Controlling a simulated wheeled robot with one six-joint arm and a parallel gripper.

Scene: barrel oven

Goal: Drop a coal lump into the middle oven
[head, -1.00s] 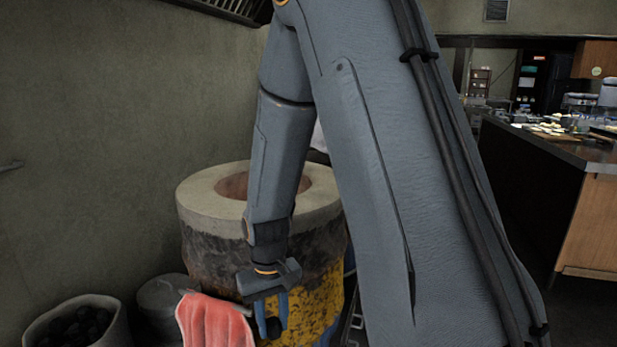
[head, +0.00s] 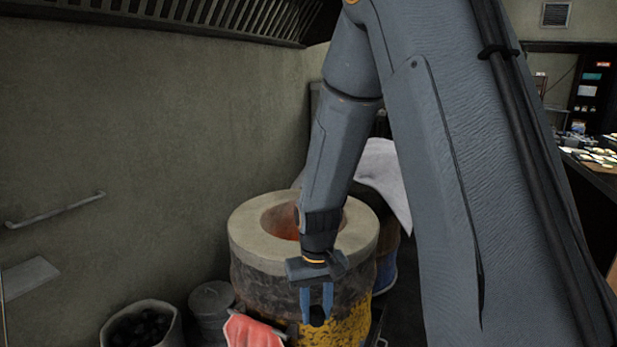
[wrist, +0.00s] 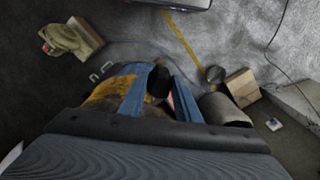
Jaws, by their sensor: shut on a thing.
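A barrel oven (head: 355,245) with a thick pale rim and a yellow, dark-stained body stands in the middle of the head view. Its round opening glows orange inside. My gripper (head: 317,312) is shut on a black coal lump (head: 317,321), in front of the oven's near side and below its rim in the picture. The lump also shows in the wrist view (wrist: 158,82) between the two blue fingers. My arm hides part of the opening. Another barrel with a blue band (head: 387,271) stands behind to the right; which is the middle oven, I cannot tell.
A pale bin (head: 172,332) of coal lumps stands at the lower left, beside a grey lidded can (head: 211,297). A white cloth (head: 383,180) lies over the rear barrel. A wall (head: 150,130) bounds the left.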

